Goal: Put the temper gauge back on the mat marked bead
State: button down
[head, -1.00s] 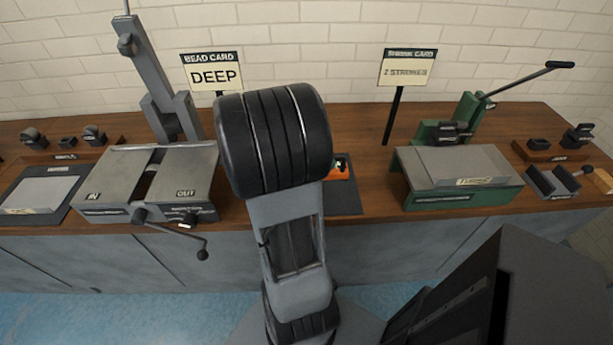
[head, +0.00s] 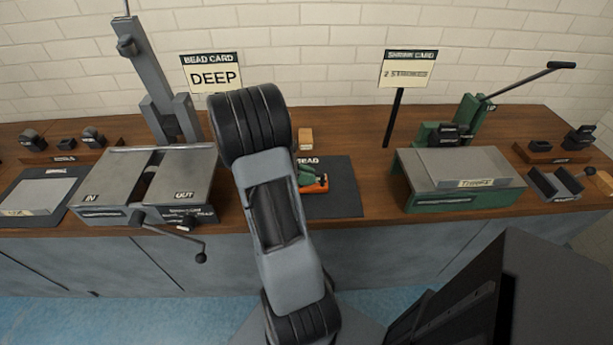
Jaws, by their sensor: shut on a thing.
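An orange piece with a green part on top (head: 313,183) shows just right of my arm, over the mat marked BEAD (head: 343,200). It seems to be the temper gauge; its left part is hidden behind my arm. I cannot tell whether it touches the mat. The mat is dark grey and lies on the wooden bench, with its left part covered by my arm. My gripper is hidden behind my own arm, so its jaws do not show.
A grey press marked IN and OUT (head: 110,185) with a crank stands left of the mat. A green-based press (head: 465,200) stands to the right. A small wooden block (head: 305,139) lies behind the mat. The BEAD CARD (head: 212,75) reads DEEP.

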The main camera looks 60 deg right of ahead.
jog(key=shift+f, duration=0.1)
jog(key=c, duration=1.1)
grip_release()
